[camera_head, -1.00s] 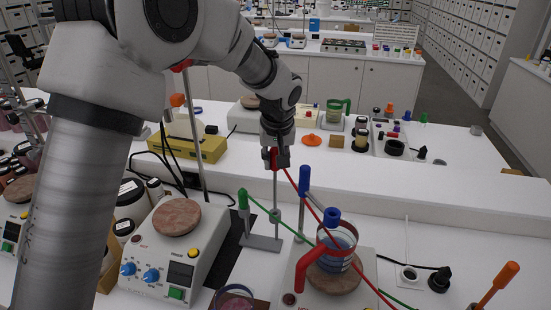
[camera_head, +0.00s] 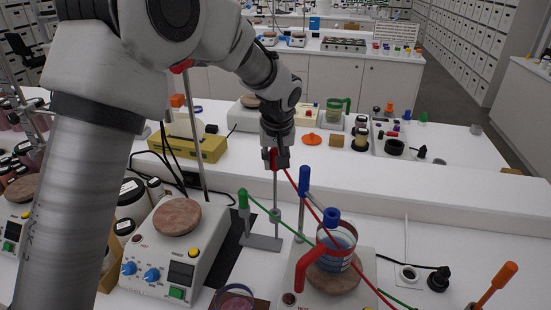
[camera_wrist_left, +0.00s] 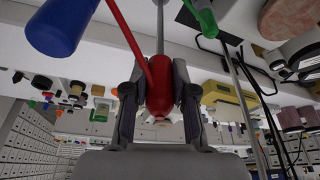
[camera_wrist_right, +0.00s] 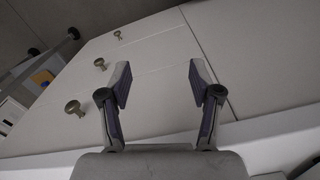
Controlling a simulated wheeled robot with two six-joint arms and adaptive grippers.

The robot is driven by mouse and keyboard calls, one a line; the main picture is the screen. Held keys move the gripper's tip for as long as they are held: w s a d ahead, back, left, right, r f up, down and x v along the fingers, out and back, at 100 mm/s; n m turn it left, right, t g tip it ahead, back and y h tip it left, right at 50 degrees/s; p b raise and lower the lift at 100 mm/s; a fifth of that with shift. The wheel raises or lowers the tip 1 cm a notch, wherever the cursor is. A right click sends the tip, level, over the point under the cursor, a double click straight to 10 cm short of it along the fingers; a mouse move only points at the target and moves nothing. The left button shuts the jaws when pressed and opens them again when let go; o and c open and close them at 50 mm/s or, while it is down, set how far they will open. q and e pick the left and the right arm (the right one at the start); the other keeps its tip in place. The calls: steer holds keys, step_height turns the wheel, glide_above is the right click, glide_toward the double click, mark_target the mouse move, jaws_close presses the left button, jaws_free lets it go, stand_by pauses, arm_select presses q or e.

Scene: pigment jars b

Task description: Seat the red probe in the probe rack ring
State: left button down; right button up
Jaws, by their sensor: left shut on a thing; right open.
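The red probe (camera_head: 273,160) is upright in the jaws of my left gripper (camera_head: 275,158), which is shut on its red handle. The red handle (camera_wrist_left: 160,88) also shows between the fingers in the left wrist view. Its thin metal shaft points down toward a small grey fitting (camera_head: 275,214) above a grey stand base (camera_head: 262,242). This fitting looks like the rack ring; I cannot tell whether the probe tip is inside it. A red cable (camera_head: 312,205) runs down to the right. My right gripper (camera_wrist_right: 160,85) is open and empty, seen only in its wrist view.
A green-handled probe (camera_head: 243,198) and a blue-handled probe (camera_head: 304,180) stand close on either side. A glass beaker with a red handle (camera_head: 308,266) is on a hotplate to the front right. Another hotplate (camera_head: 177,258) stands front left. Tan cabinet fronts (camera_wrist_right: 160,55) face my right gripper.

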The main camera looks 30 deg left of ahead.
mark_target(275, 208)
stand_by(0.5)
arm_select(q)
steer(key=shift+f+b, duration=4.85)
steer(key=shift+f, duration=2.45)
steer(key=c, duration=0.9)
jaws_free()
steer(key=shift+o, duration=0.2)
steer(key=v, duration=1.2)
